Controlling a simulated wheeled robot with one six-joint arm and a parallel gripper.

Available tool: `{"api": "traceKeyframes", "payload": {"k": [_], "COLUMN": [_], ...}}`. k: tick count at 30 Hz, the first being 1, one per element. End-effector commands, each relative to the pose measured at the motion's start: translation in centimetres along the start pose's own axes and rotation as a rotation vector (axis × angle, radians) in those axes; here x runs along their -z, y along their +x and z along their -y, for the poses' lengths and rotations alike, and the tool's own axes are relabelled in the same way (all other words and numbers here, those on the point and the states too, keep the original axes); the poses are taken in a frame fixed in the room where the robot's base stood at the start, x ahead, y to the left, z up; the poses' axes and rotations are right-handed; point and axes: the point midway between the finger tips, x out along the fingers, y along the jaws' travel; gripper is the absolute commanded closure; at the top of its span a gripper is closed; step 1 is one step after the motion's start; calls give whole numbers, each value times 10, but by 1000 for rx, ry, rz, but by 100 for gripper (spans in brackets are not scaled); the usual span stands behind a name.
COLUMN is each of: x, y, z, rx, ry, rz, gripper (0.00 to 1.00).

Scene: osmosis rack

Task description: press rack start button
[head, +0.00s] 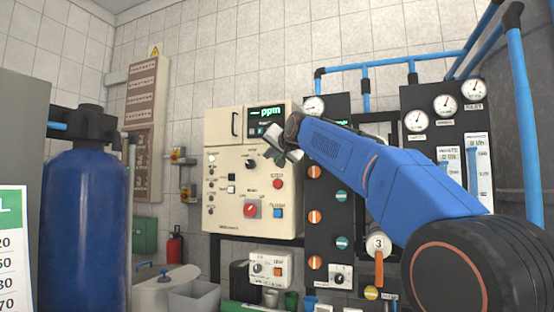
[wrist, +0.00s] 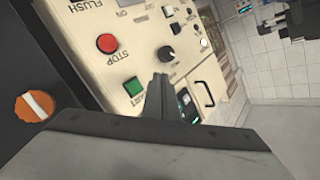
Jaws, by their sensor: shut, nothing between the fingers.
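The cream control panel (head: 228,195) stands upright in the middle of the head view. In the wrist view its green start button (wrist: 133,86) shows next to my gripper (wrist: 161,78), beside the shut fingers and above the START label. My gripper also shows in the head view (head: 274,154), in front of the panel's upper right part; the green button is hidden there behind it. The fingers are shut and empty. I cannot tell whether they touch the panel. The red stop button (head: 278,183) is below; it also shows in the wrist view (wrist: 107,43).
A black knob (head: 250,163) and a red switch (head: 250,210) are on the panel, with a blue flush button (head: 278,213). A dark valve board (head: 326,205) stands to the right. A blue tank (head: 85,225) is at left. A lit display (head: 267,115) is above.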

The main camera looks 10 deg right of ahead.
Motion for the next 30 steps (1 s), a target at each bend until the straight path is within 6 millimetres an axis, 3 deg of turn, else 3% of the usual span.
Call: {"api": "traceKeyframes", "payload": {"k": [15,30], "x": [26,29], "y": [36,40], "z": [-26,-29], "rx": [0,0], "ry": [1,0], "rz": [0,0], "gripper": [100,100]}}
